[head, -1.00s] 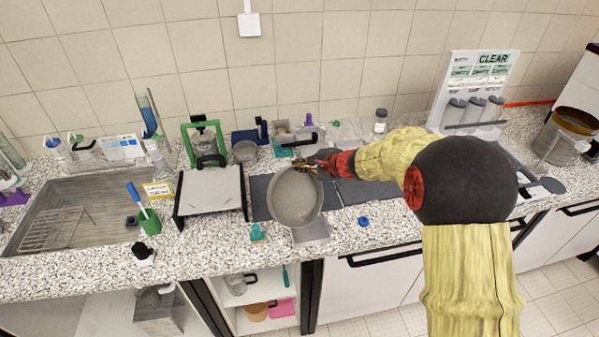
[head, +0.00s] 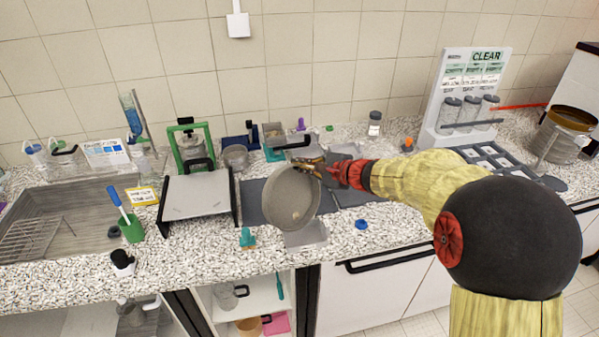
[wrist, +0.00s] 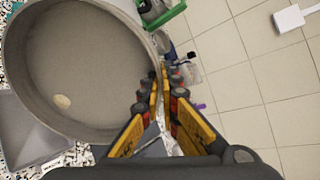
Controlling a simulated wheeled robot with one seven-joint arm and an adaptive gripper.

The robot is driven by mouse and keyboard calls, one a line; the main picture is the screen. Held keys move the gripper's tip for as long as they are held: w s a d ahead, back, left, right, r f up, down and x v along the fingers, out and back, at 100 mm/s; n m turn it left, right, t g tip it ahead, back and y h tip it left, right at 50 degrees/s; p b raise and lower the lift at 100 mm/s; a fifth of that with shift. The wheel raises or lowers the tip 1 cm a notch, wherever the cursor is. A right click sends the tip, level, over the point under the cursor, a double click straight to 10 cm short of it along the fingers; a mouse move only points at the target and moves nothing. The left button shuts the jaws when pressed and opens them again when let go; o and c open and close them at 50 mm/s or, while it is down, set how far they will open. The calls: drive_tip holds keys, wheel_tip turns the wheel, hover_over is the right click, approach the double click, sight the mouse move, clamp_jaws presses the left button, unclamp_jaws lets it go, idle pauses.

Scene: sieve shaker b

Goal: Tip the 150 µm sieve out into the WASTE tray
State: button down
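A round grey sieve (head: 291,199) is held by its rim in my gripper (head: 318,166), above the counter and tilted with its open side toward the head camera. In the wrist view the sieve (wrist: 85,60) fills the upper left, with a small pale patch on its mesh. My gripper (wrist: 166,92) is shut on the sieve's wall there. A grey metal tray (head: 310,238) sits on the counter just below and behind the sieve, partly hidden by it. I cannot read a WASTE label or the sieve's size marking.
A white board on black legs (head: 196,193) stands left of the sieve. A sample rack with a CLEAR sign (head: 470,90) stands at the back right.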

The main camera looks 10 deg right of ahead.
drive_tip(key=s+d+t+y+b, duration=0.3)
drive_tip(key=s+d+t+b, duration=0.2)
drive_tip(key=s+b, duration=0.4)
drive_tip(key=shift+s+d+r+t+y+b, duration=0.3)
drive_tip(key=shift+d+r+t+y+b, duration=0.15)
drive_tip(key=shift+b, duration=1.6)
drive_tip(key=shift+s+d+f+t, duration=0.15)
drive_tip(key=shift+s+d+t, duration=0.05)
drive_tip(key=shift+s+t, duration=0.15)
idle(2.8)
wheel_tip(320, 180, up, 3)
drive_tip(key=g+h+p, duration=0.2)
drive_tip(key=g+p, duration=0.2)
drive_tip(key=p, duration=0.8)
drive_tip(key=g+h+p, duration=0.3)
drive_tip(key=g+p, duration=0.1)
drive_tip(key=p, duration=0.9)
drive_tip(key=shift+a, duration=0.1)
